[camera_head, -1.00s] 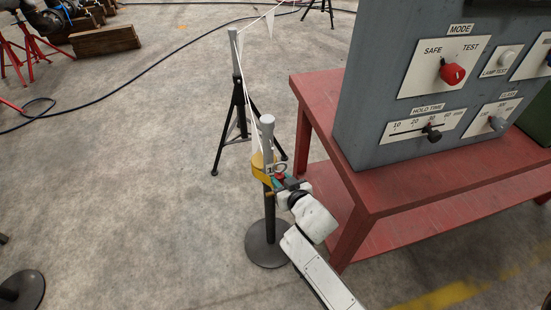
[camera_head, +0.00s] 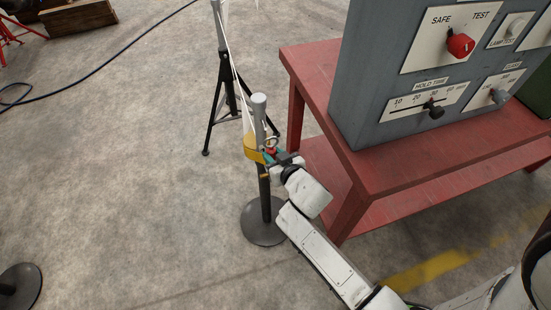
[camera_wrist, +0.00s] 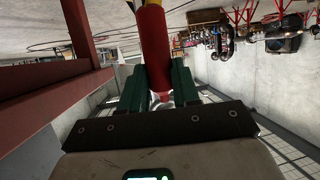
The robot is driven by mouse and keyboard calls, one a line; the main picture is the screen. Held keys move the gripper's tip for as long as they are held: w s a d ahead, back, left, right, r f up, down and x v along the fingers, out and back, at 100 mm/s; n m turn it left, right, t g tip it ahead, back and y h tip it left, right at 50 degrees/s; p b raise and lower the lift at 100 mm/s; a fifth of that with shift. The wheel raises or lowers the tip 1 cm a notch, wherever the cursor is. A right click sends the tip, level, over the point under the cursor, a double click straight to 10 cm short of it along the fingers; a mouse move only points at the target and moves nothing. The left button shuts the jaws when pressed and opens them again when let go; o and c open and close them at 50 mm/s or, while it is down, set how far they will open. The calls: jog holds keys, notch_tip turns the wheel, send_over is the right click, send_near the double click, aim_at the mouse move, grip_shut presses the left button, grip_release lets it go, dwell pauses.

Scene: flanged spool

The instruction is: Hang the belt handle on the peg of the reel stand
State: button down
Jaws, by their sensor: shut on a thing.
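My gripper (camera_head: 279,161) is shut on the red belt handle (camera_head: 271,150), beside the upper part of a stand (camera_head: 264,195) with a grey top, dark pole and round base. I take this to be the reel stand. In the wrist view the red handle (camera_wrist: 155,45) stands between my green fingers. A small ring (camera_head: 271,141) shows by the handle. A yellow piece (camera_head: 252,154) sits at the stand, just left of the gripper; whether it touches the pole is unclear. I cannot make out the peg; the gripper and yellow piece cover that part.
A red table (camera_head: 390,165) with a grey control panel (camera_head: 400,90) stands close right of the gripper. A black tripod stand (camera_head: 226,100) is behind, with a white line running from it towards the near stand. A round base (camera_head: 20,288) lies lower left.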

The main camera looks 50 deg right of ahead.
jog(key=shift+w+d+f, duration=0.25)
jog(key=shift+w+d, duration=0.4)
jog(key=shift+w, duration=0.35)
jog(key=shift+w+d+f, duration=0.2)
jog(key=shift+w+d, duration=0.5)
jog(key=shift+w, duration=0.3)
jog(key=shift+w+d+f, duration=0.25)
jog(key=shift+w+d, duration=0.4)
jog(key=shift+w, duration=0.35)
jog(key=c, duration=0.7)
grip_release()
jog(key=shift+c, duration=0.2)
jog(key=v, duration=1)
jog(key=shift+s+a, duration=0.2)
jog(key=shift+s, duration=0.15)
jog(key=shift+r, duration=0.1)
